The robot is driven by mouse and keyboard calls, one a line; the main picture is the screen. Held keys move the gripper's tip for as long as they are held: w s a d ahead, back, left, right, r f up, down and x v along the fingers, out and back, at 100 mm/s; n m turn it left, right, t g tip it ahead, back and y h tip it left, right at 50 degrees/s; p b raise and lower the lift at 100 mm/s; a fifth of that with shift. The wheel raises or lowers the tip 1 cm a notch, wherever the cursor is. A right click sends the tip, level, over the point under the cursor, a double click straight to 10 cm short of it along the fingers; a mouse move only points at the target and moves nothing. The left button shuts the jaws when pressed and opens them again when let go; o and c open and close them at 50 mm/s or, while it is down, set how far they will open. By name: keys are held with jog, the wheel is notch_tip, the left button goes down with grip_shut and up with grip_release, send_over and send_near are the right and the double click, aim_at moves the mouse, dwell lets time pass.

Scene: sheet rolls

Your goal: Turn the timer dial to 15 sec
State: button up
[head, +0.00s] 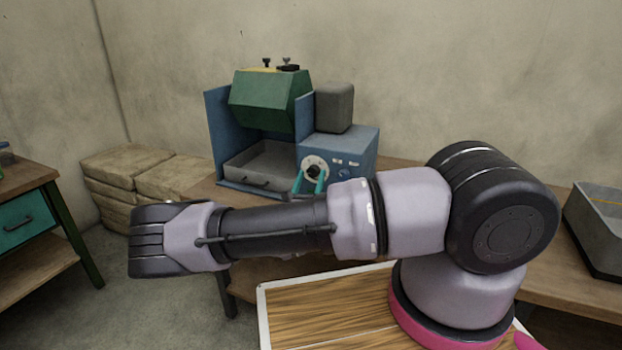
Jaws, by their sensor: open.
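The timer dial (314,166) is a round white disc with a dark centre on the front of a blue control box (362,152). The box is part of the press-like machine on the table. My gripper (309,183) shows as two teal fingers just in front of the dial's lower part. The fingers are spread apart with a gap between them. I cannot tell whether they touch the dial. My arm hides the rest of the gripper. The dial's marks and pointer are too small to read.
Small buttons and a blue knob (345,173) sit right of the dial. The machine's green hood (268,100) stands above a grey drawer (262,168) at left. A grey bin (598,225) stands far right on the wooden table. Stacked sacks (135,172) lie at left.

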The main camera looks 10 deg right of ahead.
jog(key=shift+w, duration=0.1)
grip_shut()
